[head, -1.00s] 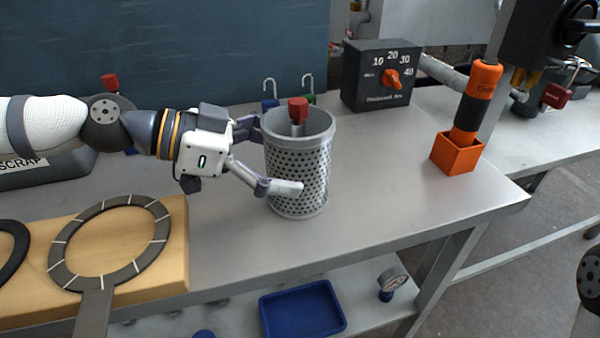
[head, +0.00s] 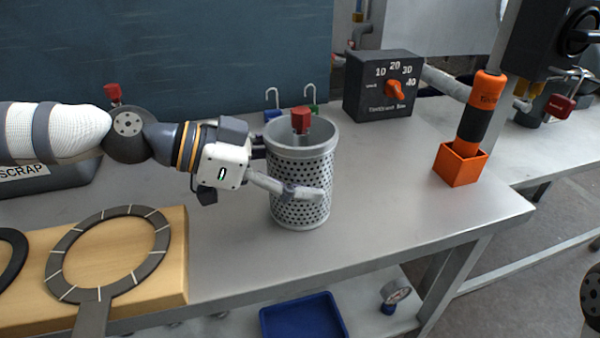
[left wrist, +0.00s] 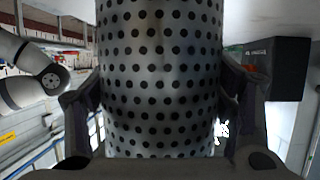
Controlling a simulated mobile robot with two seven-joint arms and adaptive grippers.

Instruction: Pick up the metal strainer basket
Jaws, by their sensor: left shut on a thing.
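The metal strainer basket (head: 302,205) is a perforated grey cylinder with a plain rim, upright on the steel bench in the head view. A red-topped piece (head: 301,120) stands up inside it. My left gripper (head: 290,180) comes in from the left and is shut on the basket, one finger across its front; the other is mostly hidden behind it. In the left wrist view the perforated basket wall (left wrist: 160,75) fills the space between the two fingers (left wrist: 160,115). I cannot tell whether the basket's base touches the bench. My right gripper is not in view.
A dark timer box (head: 383,86) with an orange knob stands behind right. An orange square holder (head: 460,165) sits near the bench's right edge. A wooden board (head: 150,290) with ring gauges lies front left. A blue tray (head: 303,318) is on the shelf below.

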